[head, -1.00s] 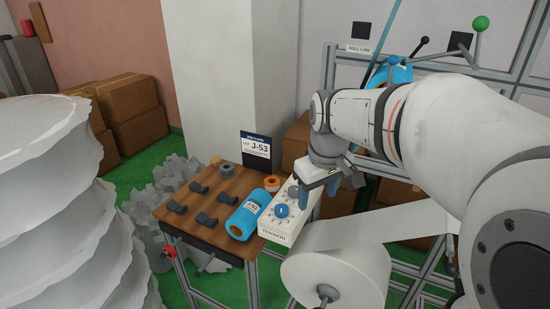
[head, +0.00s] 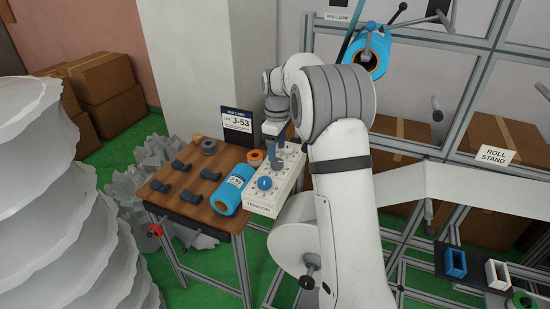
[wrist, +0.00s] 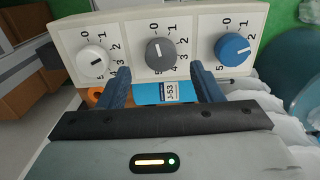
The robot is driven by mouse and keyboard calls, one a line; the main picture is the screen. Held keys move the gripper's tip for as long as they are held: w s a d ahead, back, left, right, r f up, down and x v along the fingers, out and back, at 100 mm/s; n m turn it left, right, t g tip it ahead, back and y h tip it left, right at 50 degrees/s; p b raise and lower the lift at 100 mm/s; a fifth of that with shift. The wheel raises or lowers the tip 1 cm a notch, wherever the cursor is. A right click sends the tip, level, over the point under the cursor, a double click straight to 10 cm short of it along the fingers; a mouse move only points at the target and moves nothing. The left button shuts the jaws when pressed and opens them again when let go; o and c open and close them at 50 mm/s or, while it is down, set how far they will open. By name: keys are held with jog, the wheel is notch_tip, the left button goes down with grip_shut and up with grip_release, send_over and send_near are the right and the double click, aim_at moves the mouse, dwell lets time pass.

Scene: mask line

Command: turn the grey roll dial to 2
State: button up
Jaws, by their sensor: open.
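The tension box (head: 262,204) stands at the right edge of the small wooden table, with its dials in a row. In the wrist view the grey dial (wrist: 160,52) is in the middle, and its white mark points up, close to 0. A white dial (wrist: 94,60) is on its left and a blue dial (wrist: 233,49) on its right; the blue dial's mark points near 2. My gripper (wrist: 160,70) is open and empty. Its blue fingers straddle the grey dial's column at the box's lower edge, apart from the dial. In the head view my gripper (head: 277,150) hangs above the box and partly hides the dials.
A blue roll (head: 233,189) lies just left of the box, with dark clips (head: 184,166) beyond it. A lot card (head: 237,124) stands behind. A white film roll (head: 292,240) is close in front, and the roll stand frame is at right.

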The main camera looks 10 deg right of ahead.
aim_at(277, 161)
jog(key=shift+f, duration=2.25)
jog(key=shift+c, duration=0.3)
jog(key=c, duration=0.9)
jog(key=shift+a, duration=0.2)
jog(key=shift+c, duration=0.2)
jog(key=shift+d, duration=0.1)
